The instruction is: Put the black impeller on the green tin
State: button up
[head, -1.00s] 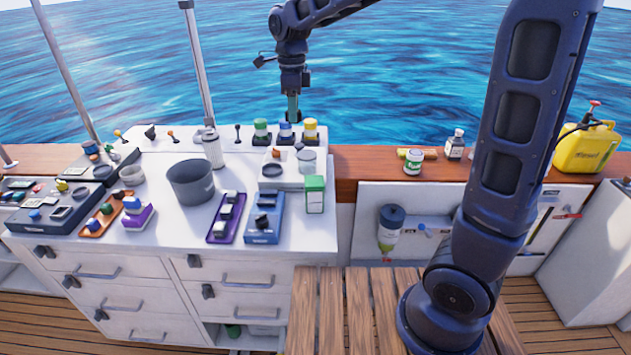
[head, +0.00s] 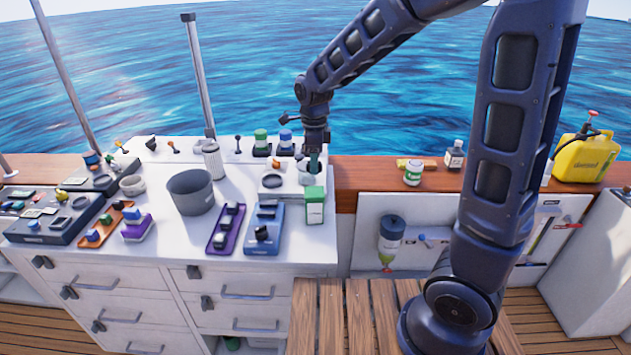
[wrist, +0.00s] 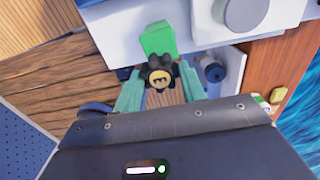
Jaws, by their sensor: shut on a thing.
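My gripper (head: 314,166) is low over the right end of the white counter, close behind the green tin. In the wrist view its teal fingers (wrist: 160,88) are shut on the black impeller (wrist: 160,72), which has a dark lobed rim and a yellow-gold centre. The impeller cannot be made out in the head view. The green tin (head: 315,205) stands upright at the counter's right edge, with a green top and a pale front. In the wrist view its bare green top (wrist: 158,40) lies just beyond the impeller, apart from it as far as I can tell.
A blue switch box (head: 264,228) and a purple tray (head: 225,230) lie left of the tin. Green-capped and blue-capped jars (head: 286,140) stand behind. A white jar (head: 413,173) is on the wooden ledge.

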aim_at(314, 191)
jog(key=shift+f, duration=3.5)
jog(key=shift+f, duration=0.1)
jog(key=o, duration=1)
notch_tip(314, 191, up, 12)
jog(key=shift+d+r, duration=0.1)
jog(key=shift+r, duration=0.05)
jog(key=s+d+r+n+t+y, duration=0.1)
jog(key=s+d+r+n, duration=0.2)
jog(key=d, duration=0.6)
jog(key=d+r+n+t, duration=0.1)
jog(key=d+r+n, duration=0.2)
jog(key=d+n, duration=0.5)
jog(key=shift+s+d+r+n+t+h, duration=0.15)
jog(key=shift+s+d+n+t, duration=0.3)
jog(key=shift+s+d+n, duration=1.15)
jog(key=shift+s+d+r+n+t+h, duration=0.15)
jog(key=shift+s+d+n+t, duration=0.45)
jog(key=shift+s+d, duration=1.75)
jog(key=shift+s+d+r+n+t+h, duration=0.2)
jog(key=shift+s+d+n, duration=0.95)
jog(key=shift+d, duration=1.8)
